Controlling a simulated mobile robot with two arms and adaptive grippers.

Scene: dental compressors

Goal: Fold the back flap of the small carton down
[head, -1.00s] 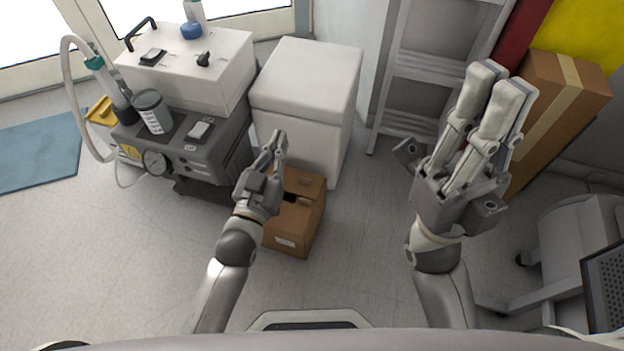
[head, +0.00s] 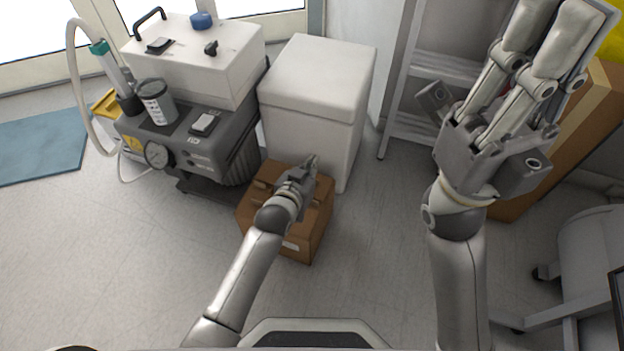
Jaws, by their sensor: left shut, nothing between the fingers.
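The small brown carton (head: 312,232) stands on the floor in front of the white box, with a pale label on its near side. My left gripper (head: 312,160) is shut and empty, above the carton's back right part in the picture. Whether it touches the carton I cannot tell. The gripper and wrist cover much of the carton's top, so the back flap's angle is not clear. My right gripper (head: 552,28) is raised at the upper right, well away from the carton.
A white lidded box (head: 318,95) stands right behind the carton. The grey compressor unit (head: 190,140) with a gauge and hose is to the left. A ladder (head: 405,110) and a larger brown box (head: 590,130) are to the right. Floor in front is clear.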

